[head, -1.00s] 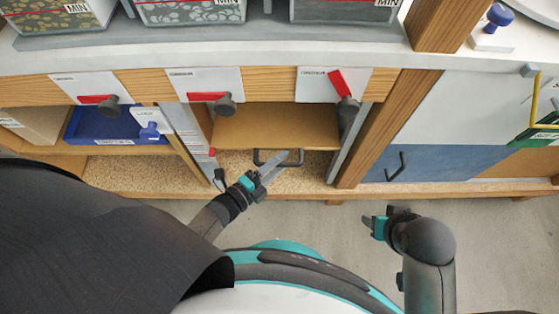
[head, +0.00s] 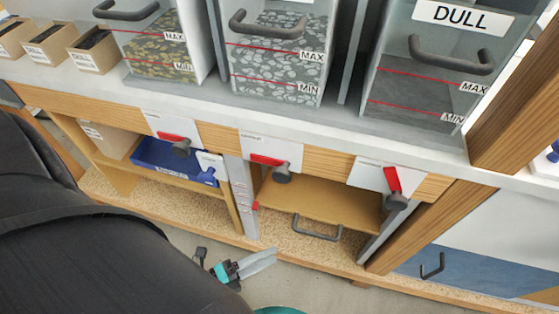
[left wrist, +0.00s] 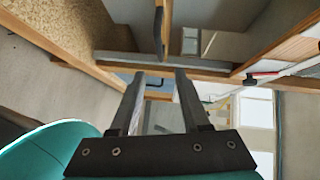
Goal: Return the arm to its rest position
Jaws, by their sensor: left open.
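My left gripper (head: 258,263) shows at the bottom middle of the head view, below and in front of the workbench's lower shelf edge. In the left wrist view its two dark fingers (left wrist: 160,82) stand apart with nothing between them. A dark handle (head: 318,229) on a tan board (head: 325,202) is up and to the right of it, apart from the fingers in the head view. My right gripper is out of view.
Clear bins (head: 270,77) with red MIN and MAX lines stand on the bench top (head: 110,90). Red levers (head: 268,160) with dark knobs hang along its front. A blue tray (head: 165,163) sits on the left shelf. Open floor (head: 330,290) lies in front.

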